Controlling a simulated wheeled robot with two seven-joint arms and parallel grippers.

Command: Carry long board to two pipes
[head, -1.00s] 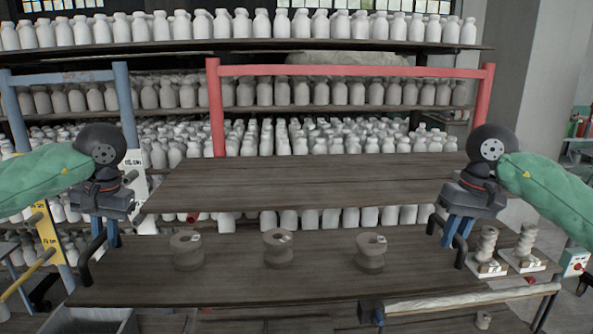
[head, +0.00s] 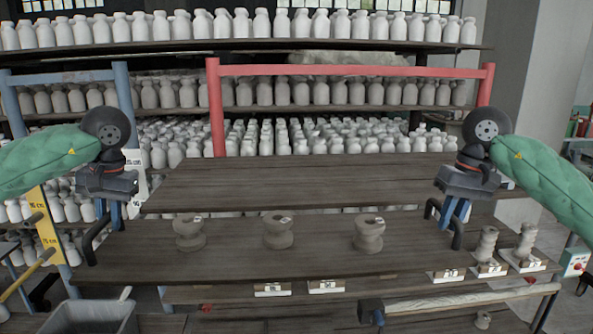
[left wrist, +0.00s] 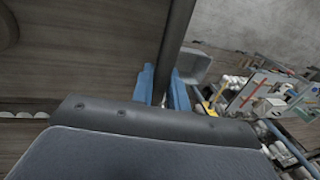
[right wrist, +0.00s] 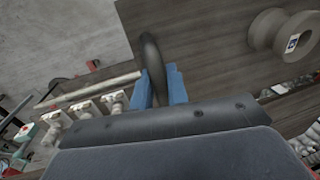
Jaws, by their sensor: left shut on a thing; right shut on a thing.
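The long dark wooden board (head: 322,258) is held level across the front, with a black handle at each end. Three grey clay pieces stand upright on it: left (head: 189,236), middle (head: 278,234) and right (head: 368,237). My left gripper (head: 109,214) is shut on the left handle (head: 97,240), which also shows between the blue fingers in the left wrist view (left wrist: 178,45). My right gripper (head: 455,212) is shut on the right handle (head: 431,210), also seen in the right wrist view (right wrist: 153,60). I cannot tell which are the two pipes.
Another dark plank (head: 300,185) lies behind the board, with a red frame (head: 350,71) and shelves of white bottles beyond. A pale roll or pipe (head: 460,301) is at front right. Turned clay pieces (head: 487,248) stand at right. A grey bin (head: 92,318) sits front left.

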